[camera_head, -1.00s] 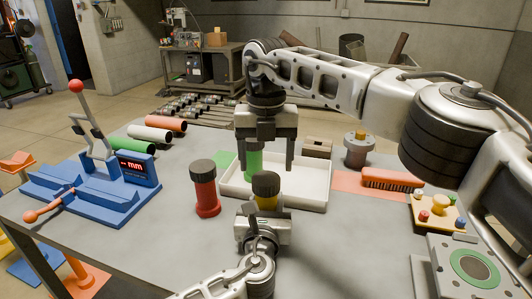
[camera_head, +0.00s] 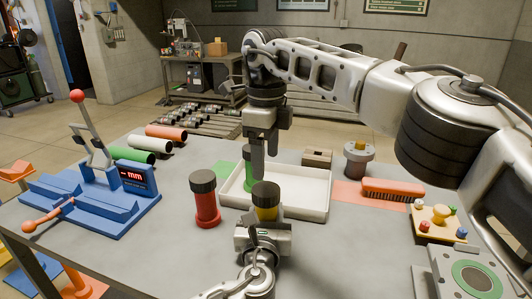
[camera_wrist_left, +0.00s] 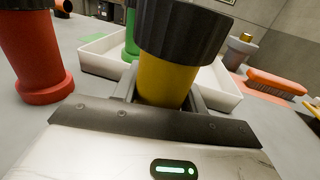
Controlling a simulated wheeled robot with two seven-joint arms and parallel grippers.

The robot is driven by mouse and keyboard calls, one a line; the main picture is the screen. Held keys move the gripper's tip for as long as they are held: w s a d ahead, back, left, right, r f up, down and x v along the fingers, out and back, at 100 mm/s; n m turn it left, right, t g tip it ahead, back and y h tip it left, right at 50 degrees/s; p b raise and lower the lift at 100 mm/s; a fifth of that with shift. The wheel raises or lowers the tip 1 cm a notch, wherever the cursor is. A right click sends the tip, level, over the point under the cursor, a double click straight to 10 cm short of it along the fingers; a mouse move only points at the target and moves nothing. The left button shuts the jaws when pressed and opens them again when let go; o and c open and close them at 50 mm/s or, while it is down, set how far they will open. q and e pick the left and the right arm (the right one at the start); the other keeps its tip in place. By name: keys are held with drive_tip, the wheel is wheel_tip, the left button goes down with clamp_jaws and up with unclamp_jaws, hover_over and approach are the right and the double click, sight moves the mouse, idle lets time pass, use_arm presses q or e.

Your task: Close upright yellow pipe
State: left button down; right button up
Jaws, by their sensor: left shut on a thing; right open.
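The yellow pipe (camera_head: 267,213) stands upright with a black cap (camera_head: 265,192) on its top. In the left wrist view the yellow pipe (camera_wrist_left: 165,82) sits between the jaws of my left gripper (camera_wrist_left: 166,100), which is shut on it below the cap (camera_wrist_left: 183,28). My left gripper (camera_head: 264,232) comes from the near edge in the head view. My right gripper (camera_head: 264,164) points down just above and behind the cap, open, with its fingers seen nearly edge-on. I see no contact between its fingers and the cap.
A white tray (camera_head: 318,190) lies behind, with a green pipe (camera_head: 248,180) at its left. A capped red pipe (camera_head: 206,208) stands to the left. A blue gauge stand (camera_head: 95,203), orange brush (camera_head: 393,189) and grey fixture (camera_head: 357,160) are on the table. The table front is mostly clear.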

sight(266, 189)
drive_tip(key=shift+f, duration=0.1)
drive_tip(key=shift+f, duration=3.95)
drive_tip(key=c, duration=1)
drive_tip(key=o, duration=1.2)
drive_tip(key=shift+r, duration=0.1)
wheel_tip(266, 189, up, 12)
drive_tip(key=shift+f, duration=0.1)
